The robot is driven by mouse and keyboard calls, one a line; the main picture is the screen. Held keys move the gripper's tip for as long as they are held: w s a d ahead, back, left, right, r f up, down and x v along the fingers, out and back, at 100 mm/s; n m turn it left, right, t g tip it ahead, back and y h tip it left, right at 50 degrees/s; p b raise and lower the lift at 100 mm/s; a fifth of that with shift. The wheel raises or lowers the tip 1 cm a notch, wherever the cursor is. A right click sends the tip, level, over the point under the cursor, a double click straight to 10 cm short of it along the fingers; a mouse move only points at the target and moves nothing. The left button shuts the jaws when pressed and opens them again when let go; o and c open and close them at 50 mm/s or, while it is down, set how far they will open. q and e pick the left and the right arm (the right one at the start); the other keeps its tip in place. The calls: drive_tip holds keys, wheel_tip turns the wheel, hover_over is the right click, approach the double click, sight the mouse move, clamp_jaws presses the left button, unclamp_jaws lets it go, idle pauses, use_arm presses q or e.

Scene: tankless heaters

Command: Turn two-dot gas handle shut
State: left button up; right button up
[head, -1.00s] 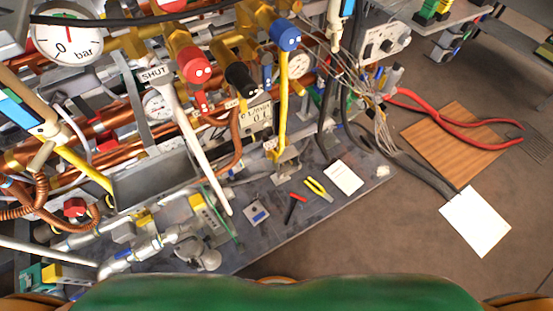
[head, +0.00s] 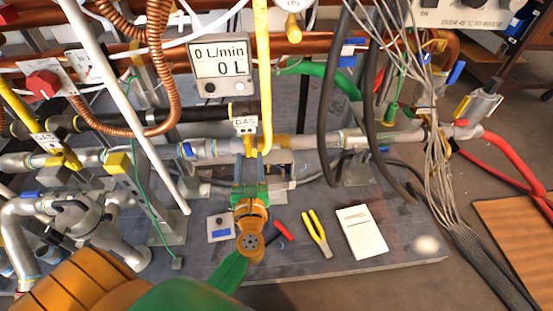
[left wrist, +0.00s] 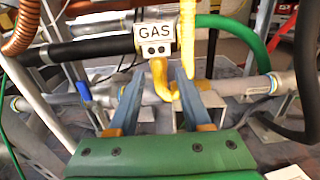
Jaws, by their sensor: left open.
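A white GAS tag (head: 245,123) with two dark dots shows at the centre of the head view, and larger in the left wrist view (left wrist: 156,38). A short yellow handle part (left wrist: 159,76) hangs just below this tag and bends at its lower end. A tall yellow bar (head: 263,70) rises beside the tag. My left gripper (left wrist: 160,72) is open, with its two blue-grey fingers on either side of the short yellow part. Contact is not clear. In the head view the left gripper (head: 249,162) is low in front of the tag. My right gripper is not seen.
A grey pipe (head: 315,143) runs across behind the gripper. A white rod (head: 125,105) slants down at left, near copper coils (head: 158,75). A flow meter (head: 221,62) stands above. Yellow pliers (head: 317,233) and a white booklet (head: 361,232) lie on the grey base. Cables hang at right.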

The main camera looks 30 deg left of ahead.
sight(247, 144)
use_arm(q)
drive_tip(key=x, duration=0.7)
drive_tip(key=shift+s+a+r, duration=0.15)
drive_tip(key=shift+s+a, duration=0.05)
drive_tip(key=shift+a, duration=0.05)
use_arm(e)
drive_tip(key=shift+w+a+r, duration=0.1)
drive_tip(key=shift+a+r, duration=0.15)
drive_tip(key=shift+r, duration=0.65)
use_arm(q)
drive_tip(key=shift+c, duration=0.2)
clamp_jaws()
